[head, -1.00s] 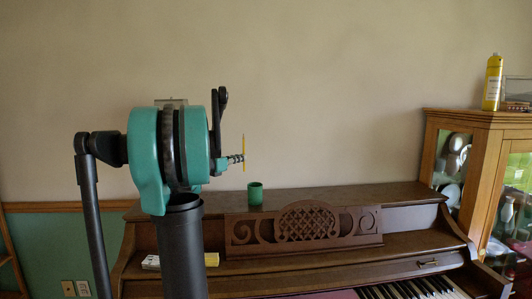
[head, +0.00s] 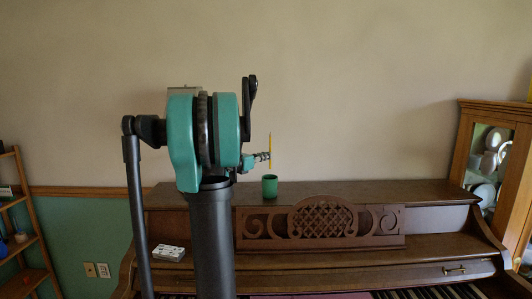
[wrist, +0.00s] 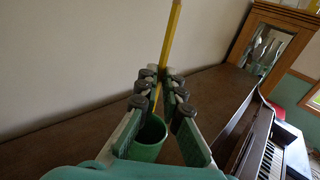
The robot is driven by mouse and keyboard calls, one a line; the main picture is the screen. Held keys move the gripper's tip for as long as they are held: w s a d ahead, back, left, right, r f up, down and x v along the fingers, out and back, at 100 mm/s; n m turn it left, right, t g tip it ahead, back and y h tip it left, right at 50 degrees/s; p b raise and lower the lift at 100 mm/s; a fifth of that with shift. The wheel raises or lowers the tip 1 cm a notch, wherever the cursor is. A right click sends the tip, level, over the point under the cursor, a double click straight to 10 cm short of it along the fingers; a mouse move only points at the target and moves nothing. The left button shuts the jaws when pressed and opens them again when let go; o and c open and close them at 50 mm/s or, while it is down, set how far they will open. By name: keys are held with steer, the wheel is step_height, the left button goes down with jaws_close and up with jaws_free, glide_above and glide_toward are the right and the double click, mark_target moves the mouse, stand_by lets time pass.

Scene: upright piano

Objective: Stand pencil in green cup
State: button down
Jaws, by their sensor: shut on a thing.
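The yellow pencil (head: 270,148) stands upright in the air in the head view, directly above the green cup (head: 270,186). My gripper (head: 264,157) is shut on the pencil. The cup stands upright on the piano top. In the wrist view the pencil (wrist: 172,45) rises from between the fingertips (wrist: 159,88), and the cup (wrist: 150,138) lies below and partly behind the fingers. The pencil's lower end shows only in part there, so I cannot tell whether it reaches the cup's rim.
The dark wooden piano top (head: 390,190) is bare around the cup. A carved music stand (head: 322,222) is in front of it. A small white box (head: 168,253) lies on the lower ledge at left. A glass cabinet (head: 495,150) is at right, a wooden shelf (head: 22,230) at far left.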

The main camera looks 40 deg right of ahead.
steer(key=shift+f, duration=4.3)
steer(key=c, duration=1.6)
jaws_free()
steer(key=s+a, duration=0.1)
steer(key=a, duration=1.1)
steer(key=shift+r, duration=0.2)
